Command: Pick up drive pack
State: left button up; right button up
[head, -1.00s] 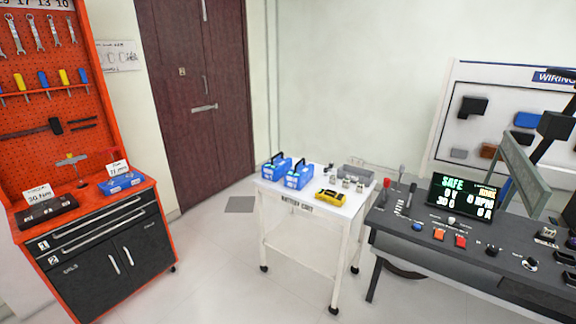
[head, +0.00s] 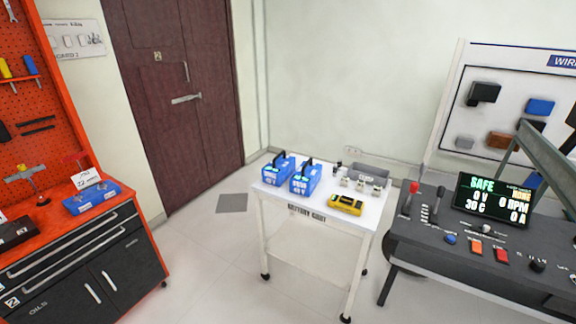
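Two blue packs with black handles stand upright side by side on the white battery cart: a left pack (head: 278,167) and a right pack (head: 305,180). Both have small lit displays and printing too small to read, so I cannot tell which is the drive pack. The white cart (head: 268,190) has wheels and a label on its front edge. Neither of my grippers is in the head view.
A yellow device (head: 346,204) and several small metal parts share the cart top. A grey control console (head: 440,260) stands close on the right. An orange tool cabinet (head: 150,245) stands left. Open floor lies between cabinet and cart.

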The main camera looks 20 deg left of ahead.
aim_at(278, 170)
jog(key=i+j+z, duration=0.2)
jog(key=j, duration=0.2)
jog(key=i+j+z, duration=0.15)
jog(key=j, duration=0.25)
jog(key=i+j+z, duration=0.2)
jog(key=j, duration=0.25)
jog(key=i+j+z, duration=0.15)
jog(key=j, duration=0.3)
jog(key=j+z, duration=0.2)
jog(key=j, duration=0.25)
